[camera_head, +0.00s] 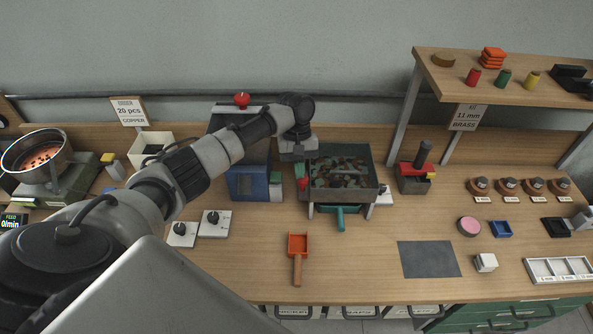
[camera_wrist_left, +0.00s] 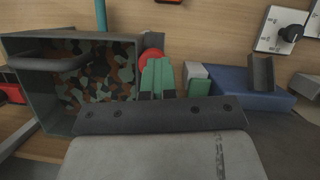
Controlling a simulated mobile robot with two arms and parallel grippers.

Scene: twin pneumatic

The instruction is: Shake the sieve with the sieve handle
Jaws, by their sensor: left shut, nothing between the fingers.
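The sieve (camera_head: 342,190) is a dark grey open box with mottled brown and green pieces in it, standing mid-table in the head view. It also shows at the left of the left wrist view (camera_wrist_left: 122,50). A dark bar handle (camera_wrist_left: 48,62) spans one end of it there. A teal handle (camera_head: 341,220) sticks out below its front in the head view. My left gripper (camera_wrist_left: 157,70) is shut and empty, beside the sieve's left side in the head view (camera_head: 300,168). It is apart from both handles. My right gripper is not in view.
A blue machine (camera_head: 247,184) stands left of the sieve. An orange scoop (camera_head: 298,246) lies in front. A black-handled red block (camera_head: 415,176) stands to the right. A dark mat (camera_head: 428,259) lies front right. A shelf (camera_head: 520,98) overhangs the right side.

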